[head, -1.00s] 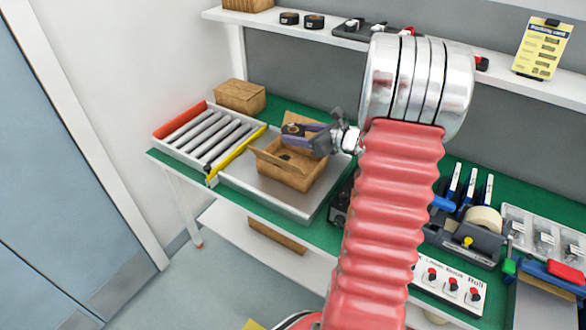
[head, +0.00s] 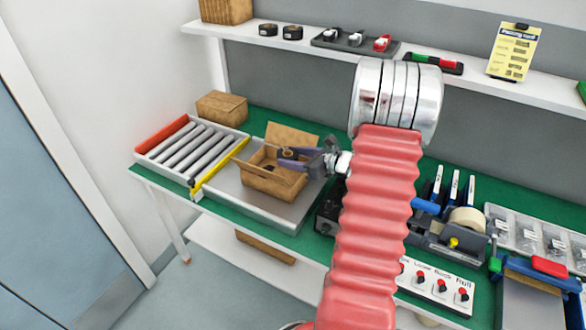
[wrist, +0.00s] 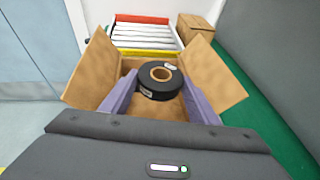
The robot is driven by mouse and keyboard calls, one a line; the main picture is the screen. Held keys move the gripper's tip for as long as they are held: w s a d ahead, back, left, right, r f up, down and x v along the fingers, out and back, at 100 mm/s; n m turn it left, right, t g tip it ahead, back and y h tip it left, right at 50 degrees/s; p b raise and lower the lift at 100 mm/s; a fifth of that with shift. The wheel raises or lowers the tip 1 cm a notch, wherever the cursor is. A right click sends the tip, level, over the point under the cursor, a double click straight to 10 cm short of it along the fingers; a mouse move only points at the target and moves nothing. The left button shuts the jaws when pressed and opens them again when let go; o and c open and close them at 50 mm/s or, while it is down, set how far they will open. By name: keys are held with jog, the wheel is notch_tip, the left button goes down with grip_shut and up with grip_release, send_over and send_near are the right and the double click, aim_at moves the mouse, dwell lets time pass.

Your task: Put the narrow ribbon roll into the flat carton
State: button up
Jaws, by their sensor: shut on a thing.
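The black ribbon roll (head: 288,152) with a tan core is held between the purple fingers of my gripper (head: 290,156). In the wrist view the roll (wrist: 160,82) lies flat between the two fingers (wrist: 160,90), a pale label on its side. An open brown cardboard carton (head: 273,185) stands below it, flaps spread. The roll is at about the height of the carton's rim, above its opening. In the wrist view the carton's flaps (wrist: 92,72) rise on both sides. A dark patch shows inside the carton; I cannot tell if it is shadow.
The carton sits on a grey metal plate (head: 225,188) beside a roller tray (head: 186,150) with a yellow bar. A closed carton (head: 221,107) stands behind. Two black rolls (head: 280,30) lie on the upper shelf. A tape dispenser (head: 452,235) stands to the right.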

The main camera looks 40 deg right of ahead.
jog(key=shift+f, duration=0.4)
jog(key=shift+f, duration=1.85)
jog(key=shift+f, duration=0.6)
jog(key=o, duration=1.2)
jog(key=shift+c, duration=0.2)
